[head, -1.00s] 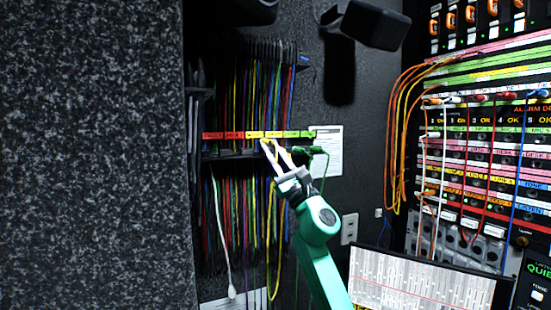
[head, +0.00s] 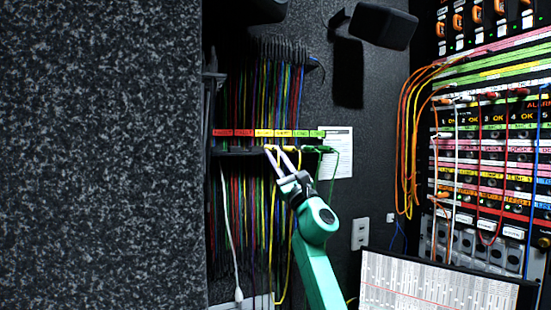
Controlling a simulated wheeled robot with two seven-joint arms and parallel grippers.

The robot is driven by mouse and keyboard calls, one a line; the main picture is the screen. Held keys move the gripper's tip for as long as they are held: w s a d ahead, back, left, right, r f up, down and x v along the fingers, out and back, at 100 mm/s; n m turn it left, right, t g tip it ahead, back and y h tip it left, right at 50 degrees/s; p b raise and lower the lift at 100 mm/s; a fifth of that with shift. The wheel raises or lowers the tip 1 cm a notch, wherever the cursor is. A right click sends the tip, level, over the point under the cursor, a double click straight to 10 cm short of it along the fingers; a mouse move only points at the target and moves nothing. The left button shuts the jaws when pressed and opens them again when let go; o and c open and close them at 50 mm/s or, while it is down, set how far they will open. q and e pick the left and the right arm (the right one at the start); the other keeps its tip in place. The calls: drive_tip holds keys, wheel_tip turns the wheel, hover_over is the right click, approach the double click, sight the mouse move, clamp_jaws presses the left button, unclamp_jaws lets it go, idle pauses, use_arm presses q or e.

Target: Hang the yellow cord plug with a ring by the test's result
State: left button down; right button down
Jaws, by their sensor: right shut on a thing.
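My right gripper (head: 275,151) reaches up to the cord rack with its two pale fingers close together at the rack's ledge (head: 240,151). It is shut on the yellow cord plug (head: 271,147), a small bit of yellow at the fingertips, mostly hidden by them. A yellow cord (head: 289,255) hangs in a loop below the gripper. The fingertips are just under the yellow labels (head: 273,133) of the rack. I cannot tell whether the plug touches the ledge, and I cannot make out its ring. My left gripper is not in view.
Red labels (head: 232,133) are to the left and green labels (head: 309,134) to the right. A green plug (head: 318,149) sits at the ledge's right end, close to the gripper. A patch panel (head: 485,150) with plugged cords and a monitor (head: 430,285) stand right.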

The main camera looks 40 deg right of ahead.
idle(0.4)
drive_tip(key=shift+b, duration=0.35)
drive_tip(key=shift+f, duration=0.1)
unclamp_jaws()
idle(0.5)
drive_tip(key=shift+s+a, duration=0.1)
drive_tip(key=shift+s, duration=0.05)
idle(0.4)
